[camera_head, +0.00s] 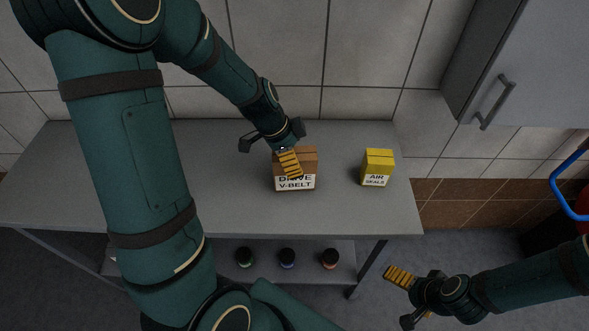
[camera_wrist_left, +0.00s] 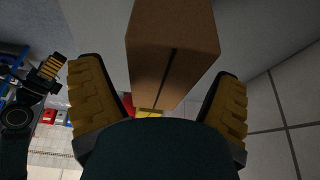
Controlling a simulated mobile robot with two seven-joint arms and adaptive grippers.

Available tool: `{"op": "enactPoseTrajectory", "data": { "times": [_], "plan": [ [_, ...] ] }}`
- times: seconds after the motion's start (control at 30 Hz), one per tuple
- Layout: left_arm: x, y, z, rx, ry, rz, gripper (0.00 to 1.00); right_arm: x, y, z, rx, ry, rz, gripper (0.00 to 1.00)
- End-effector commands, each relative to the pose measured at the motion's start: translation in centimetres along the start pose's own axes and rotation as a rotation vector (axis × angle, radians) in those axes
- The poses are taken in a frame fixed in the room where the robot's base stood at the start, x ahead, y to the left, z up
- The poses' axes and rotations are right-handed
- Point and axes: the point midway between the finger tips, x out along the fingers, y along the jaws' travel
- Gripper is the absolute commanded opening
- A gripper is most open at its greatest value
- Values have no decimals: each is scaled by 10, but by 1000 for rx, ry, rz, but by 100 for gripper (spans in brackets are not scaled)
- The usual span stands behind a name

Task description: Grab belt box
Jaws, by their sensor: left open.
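The belt box (camera_head: 306,182) is a brown carton with a white "DRIVE V-BELT" label, standing upright on the grey bench. My left gripper (camera_head: 282,153) is at its upper left part, and one yellow-padded finger covers part of the box and label. In the left wrist view the plain brown box (camera_wrist_left: 172,45) lies between the two spread fingers of my left gripper (camera_wrist_left: 159,80), with gaps on both sides. The gripper is open; the box is not clamped. My right gripper (camera_head: 408,298) is empty, its fingers apart, low at the right beyond the bench.
A yellow "AIR SEALS" box (camera_head: 378,168) stands to the right on the bench (camera_head: 345,215). Several dark-lidded jars (camera_head: 287,258) stand on the lower shelf. A tiled wall is behind, and a grey cabinet (camera_head: 530,70) hangs at upper right. The bench's front right is bare.

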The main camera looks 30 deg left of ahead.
Motion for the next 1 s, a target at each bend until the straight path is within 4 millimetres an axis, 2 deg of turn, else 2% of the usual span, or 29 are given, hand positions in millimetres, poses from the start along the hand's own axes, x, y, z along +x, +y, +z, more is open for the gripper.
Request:
{"op": "enactPoseTrajectory", "data": {
  "times": [0.87, 1.0],
  "plan": [
    [4, 0, 2, 0, 0, 0, 88, 8, 3, 1, 0, 0, 0, 100],
    [4, 0, 2, 0, 0, 0, 39, 8, 3, 1, 0, 0, 0, 100]
  ]
}}
